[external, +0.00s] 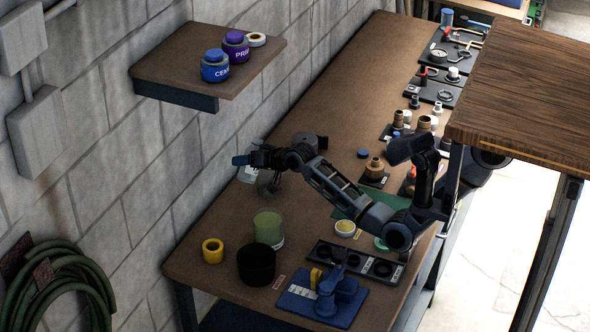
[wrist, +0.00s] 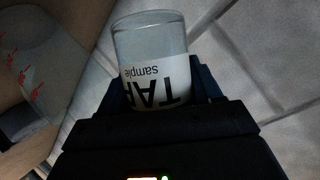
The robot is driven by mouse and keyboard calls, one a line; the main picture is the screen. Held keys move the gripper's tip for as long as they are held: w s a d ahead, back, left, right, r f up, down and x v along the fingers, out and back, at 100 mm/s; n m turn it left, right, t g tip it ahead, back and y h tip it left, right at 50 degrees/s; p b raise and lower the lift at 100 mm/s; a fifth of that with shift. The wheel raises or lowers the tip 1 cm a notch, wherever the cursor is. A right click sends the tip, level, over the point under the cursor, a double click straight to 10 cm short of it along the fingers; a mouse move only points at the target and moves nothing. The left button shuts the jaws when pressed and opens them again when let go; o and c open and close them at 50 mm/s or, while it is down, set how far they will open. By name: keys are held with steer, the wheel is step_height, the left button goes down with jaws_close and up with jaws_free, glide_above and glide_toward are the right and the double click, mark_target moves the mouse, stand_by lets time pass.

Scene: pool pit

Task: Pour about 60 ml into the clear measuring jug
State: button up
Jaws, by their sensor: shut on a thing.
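My gripper (external: 248,160) is at the wall side of the bench, above its surface. In the wrist view, my gripper (wrist: 165,92) is shut on a clear bottle (wrist: 150,38) with a white label reading "TAP sample". The label's lettering appears turned over in that view. The clear measuring jug (wrist: 38,68), with red markings, is at the left of the wrist view, beside the held bottle and apart from it in the picture. In the external view, pale clear shapes show just under my gripper, but I cannot tell bottle from jug there. The bottle's mouth and any flow are hidden.
A green tumbler (external: 268,229), a black cup (external: 256,265) and a yellow ring (external: 212,251) stand at the near end of the bench. A wall shelf (external: 165,72) with two labelled jars overhangs behind. Fittings and tools line the right side.

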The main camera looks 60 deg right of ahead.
steer(key=shift+d+r, duration=0.15)
steer(key=shift+r, duration=0.1)
steer(key=shift+f+m+y, duration=0.25)
steer(key=shift+m+y, duration=0.15)
steer(key=shift+m, duration=0.1)
steer(key=shift+a+f+m+y, duration=0.4)
steer(key=shift+m+y, duration=0.2)
steer(key=shift+m, duration=0.2)
steer(key=f+b, duration=0.1)
steer(key=b, duration=0.1)
steer(key=f+m+y+b, duration=0.1)
steer(key=shift+a+f+t, duration=0.25)
steer(key=shift+f+t, duration=0.05)
steer(key=shift+t, duration=0.1)
steer(key=shift+w+r+m+p, duration=0.1)
steer(key=shift+r+m+p, duration=0.25)
steer(key=shift+r, duration=0.25)
steer(key=shift+a+r+m+y, duration=0.15)
steer(key=shift+r+m+y, duration=0.15)
steer(key=shift+y, duration=0.2)
steer(key=shift+d+r+m+t, duration=0.3)
steer(key=shift+d+r+m, duration=0.05)
steer(key=shift+r, duration=0.1)
steer(key=shift+d+r+y, duration=0.15)
steer(key=shift+r+y, duration=0.05)
steer(key=shift+y, duration=0.1)
steer(key=shift+f+m+t+y+b, duration=0.25)
steer(key=shift+m+b, duration=0.2)
steer(key=shift+m, duration=0.25)
